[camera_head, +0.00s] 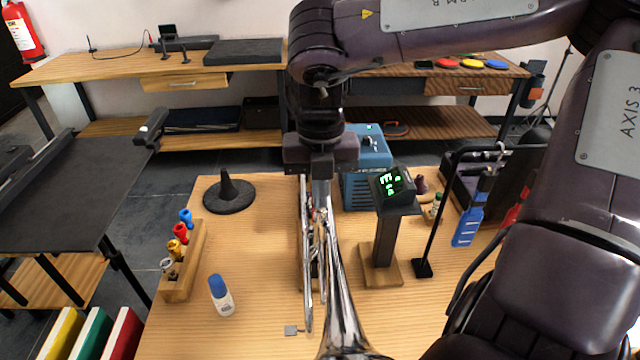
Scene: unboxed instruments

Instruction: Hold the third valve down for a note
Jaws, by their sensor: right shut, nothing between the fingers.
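A silver trumpet (345,310) lies lengthwise on the wooden table, with its flared end toward me and its tubing running away up the middle. My right gripper (321,200) comes down from above over the far part of the trumpet. Its fingers are shut with nothing between them and point down at the valve area. The gripper hides the valves, so I cannot tell which one it is over, whether it touches it or whether any is pressed. A small display on a wooden stand (396,184), right of the trumpet, shows green characters including an "E". My left gripper is not in view.
A wooden rack (182,265) of coloured pieces and a blue-capped bottle (221,296) stand left of the trumpet. A black cone on a round base (229,194) stands farther back. A blue box (369,160) is behind. A black stand (424,265) rises at right.

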